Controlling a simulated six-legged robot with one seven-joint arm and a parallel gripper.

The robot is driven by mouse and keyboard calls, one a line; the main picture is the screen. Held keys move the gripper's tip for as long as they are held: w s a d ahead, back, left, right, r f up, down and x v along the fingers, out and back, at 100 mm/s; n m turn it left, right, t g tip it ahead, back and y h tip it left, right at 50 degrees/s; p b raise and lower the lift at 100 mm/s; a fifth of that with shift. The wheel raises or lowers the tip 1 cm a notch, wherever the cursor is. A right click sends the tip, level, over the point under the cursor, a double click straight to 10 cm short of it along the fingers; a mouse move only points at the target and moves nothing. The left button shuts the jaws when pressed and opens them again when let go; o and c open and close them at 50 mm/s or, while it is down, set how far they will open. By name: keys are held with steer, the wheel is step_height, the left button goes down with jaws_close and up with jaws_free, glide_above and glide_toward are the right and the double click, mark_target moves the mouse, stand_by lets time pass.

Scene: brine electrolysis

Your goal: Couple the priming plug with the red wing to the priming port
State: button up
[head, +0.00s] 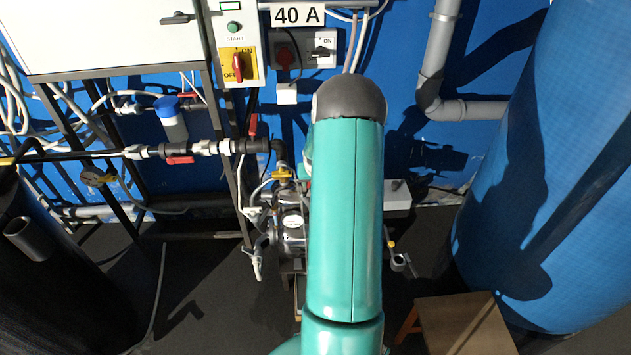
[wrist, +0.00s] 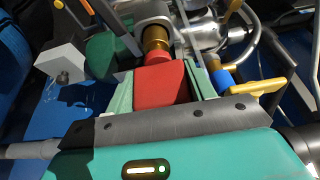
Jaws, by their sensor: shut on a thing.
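In the wrist view, my gripper (wrist: 161,80) has its pale green fingers shut on the red wing of the priming plug (wrist: 160,88). A red collar and a brass-coloured threaded part (wrist: 155,40) stand in line just beyond the wing, against a grey pipe mouth (wrist: 154,22). I cannot tell whether the brass part belongs to the plug or to the priming port, nor whether the two are joined. In the head view my teal arm hides the gripper, the plug and the port; the metal pump body (head: 292,225) shows just left of the arm.
In the wrist view, a yellow lever (wrist: 255,88) with a blue collar (wrist: 221,79) is close on the right. A grey box (wrist: 62,60) is at the left. In the head view, a blue tank (head: 560,170) stands right and a black drum (head: 50,270) left.

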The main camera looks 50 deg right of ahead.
steer(key=shift+f, duration=1.55)
stand_by(1.8)
steer(key=o, duration=1.5)
steer(key=v, duration=1.4)
steer(key=shift+s+f, duration=0.1)
steer(key=shift+s, duration=0.05)
